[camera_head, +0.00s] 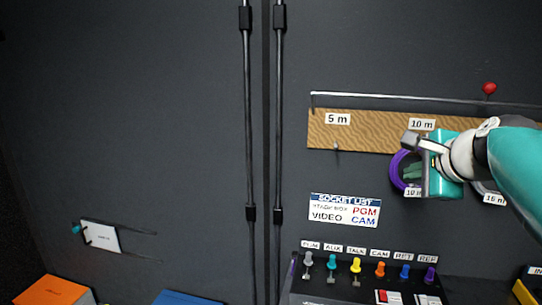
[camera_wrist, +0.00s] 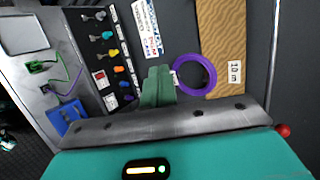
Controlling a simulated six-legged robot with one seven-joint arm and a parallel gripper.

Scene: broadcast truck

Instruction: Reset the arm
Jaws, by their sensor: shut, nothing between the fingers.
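My arm reaches in from the right in the head view. My gripper (camera_head: 412,172) is in front of the board at the 10 m place. In the wrist view my gripper's green fingers (camera_wrist: 157,86) are together with nothing between them. A purple cable coil (camera_head: 397,172) hangs under the 10 m label, partly hidden behind my gripper. In the wrist view the coil (camera_wrist: 213,76) lies just right of the fingertips, and I cannot tell whether they touch.
A wooden board (camera_head: 365,132) with length labels runs along the dark wall. Below is a panel (camera_head: 340,290) with several coloured plugs. A socket list sign (camera_head: 345,210) hangs above it. Orange (camera_head: 52,292) and blue (camera_head: 185,298) boxes stand lower left. The left wall is mostly bare.

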